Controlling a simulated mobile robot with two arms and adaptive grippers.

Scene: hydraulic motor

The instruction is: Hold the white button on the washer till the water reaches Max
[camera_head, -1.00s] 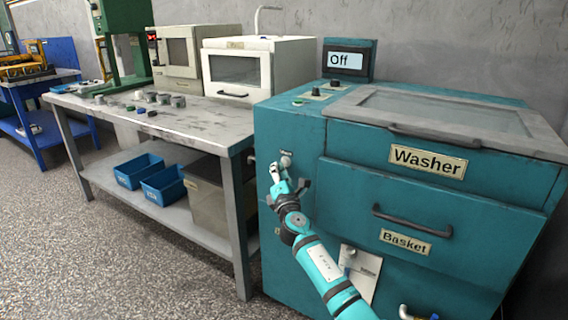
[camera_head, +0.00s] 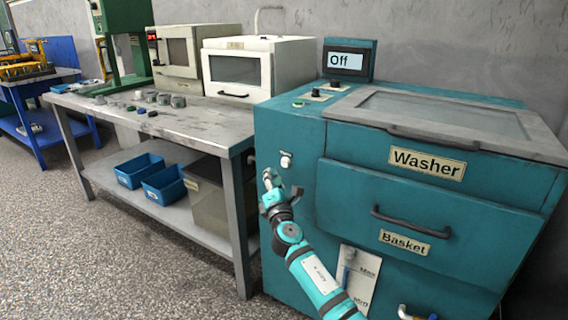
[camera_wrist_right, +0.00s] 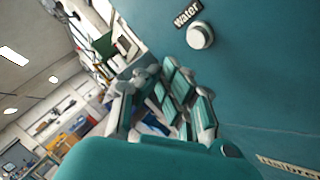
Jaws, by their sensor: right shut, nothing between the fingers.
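The teal washer (camera_head: 285,230) stands at the right, with a label reading Washer. Its round white button (camera_head: 285,160) is on the upper left of the front panel. In the right wrist view the button (camera_wrist_right: 200,36) sits beside a Water label (camera_wrist_right: 187,13). My right gripper (camera_head: 268,178) is shut and empty, just below and left of the button and apart from it. A white level gauge (camera_head: 366,282) low on the front has Max near its top and a mark at its lower end; its water level is too small to read. My left gripper is not in view.
A display (camera_head: 346,61) on the washer reads Off. A Basket drawer handle (camera_head: 410,220) sticks out of the front. A grey workbench (camera_head: 200,120) with small parts and blue bins (camera_head: 138,170) stands at left. The floor in front is clear.

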